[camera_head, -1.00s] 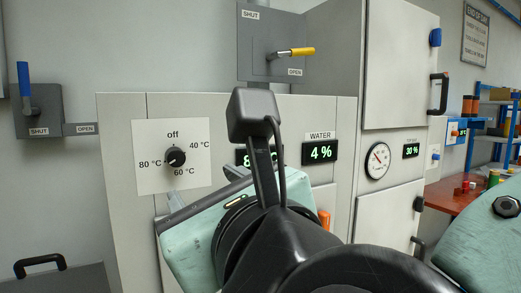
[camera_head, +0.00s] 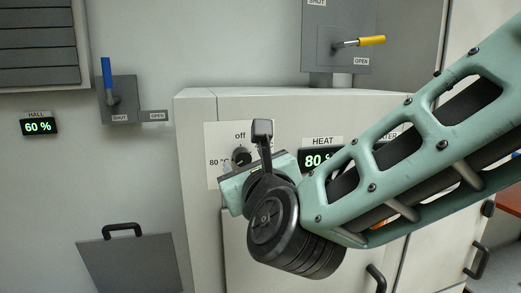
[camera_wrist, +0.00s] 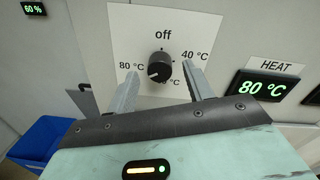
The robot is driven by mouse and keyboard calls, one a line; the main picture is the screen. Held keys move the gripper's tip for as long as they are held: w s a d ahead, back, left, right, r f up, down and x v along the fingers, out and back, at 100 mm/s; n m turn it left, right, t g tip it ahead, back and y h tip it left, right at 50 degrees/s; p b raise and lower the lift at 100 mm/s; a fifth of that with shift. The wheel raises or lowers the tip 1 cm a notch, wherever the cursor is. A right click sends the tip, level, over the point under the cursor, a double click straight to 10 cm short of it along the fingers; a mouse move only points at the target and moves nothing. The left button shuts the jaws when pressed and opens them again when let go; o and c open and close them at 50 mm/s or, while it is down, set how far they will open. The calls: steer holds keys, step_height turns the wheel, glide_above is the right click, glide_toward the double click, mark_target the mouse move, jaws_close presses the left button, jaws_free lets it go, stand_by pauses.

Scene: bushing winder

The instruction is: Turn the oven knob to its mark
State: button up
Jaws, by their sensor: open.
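The black oven knob (camera_wrist: 160,68) sits on a white dial plate (camera_wrist: 118,22) marked off, 40 °C, 60 °C and 80 °C. A pale pointer on the knob seems to face lower left, between 80 °C and 60 °C; the 60 °C label is partly hidden. My gripper (camera_wrist: 161,78) is open, with one finger left and one right of the knob in the wrist view. I cannot tell whether they touch it. In the head view, the knob (camera_head: 241,156) shows just above my gripper, whose fingers are mostly hidden by my wrist.
The HEAT display (camera_wrist: 258,86) reads 80 °C, right of the plate. A blue-handled lever (camera_head: 107,80) is on the wall to the left, and a yellow-handled lever (camera_head: 362,41) is above the cabinet (camera_head: 200,110). A blue bin (camera_wrist: 45,142) shows at lower left in the wrist view.

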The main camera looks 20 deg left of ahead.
steer(key=shift+w+a, duration=0.4)
steer(key=shift+w, duration=0.15)
steer(key=c, duration=1)
steer(key=shift+o, duration=0.2)
steer(key=shift+f+b, duration=0.1)
steer(key=shift+b, duration=0.25)
